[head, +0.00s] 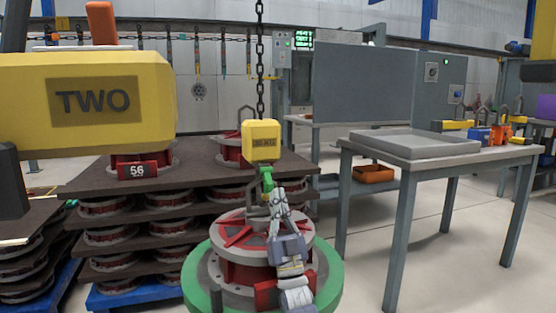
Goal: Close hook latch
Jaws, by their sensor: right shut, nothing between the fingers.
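The yellow hook block (261,140) hangs on a chain (260,70) in the middle of the head view. A green hook part (267,180) hangs under it; its latch is too small to make out clearly. My right gripper (279,197) comes up from below, its fingers shut and empty. Its fingertips are right beside the lower part of the hook; I cannot tell whether they touch. The gripper and its wrist hide part of the red and grey round part (237,231) below, which sits on a green round base (199,285). My left gripper is out of view.
A yellow beam marked TWO (150,110) fills the upper left. Brown boards (95,180) with red round parts are stacked behind at left. A grey table (490,158) with a shallow tray (415,145) stands right. The floor between is clear.

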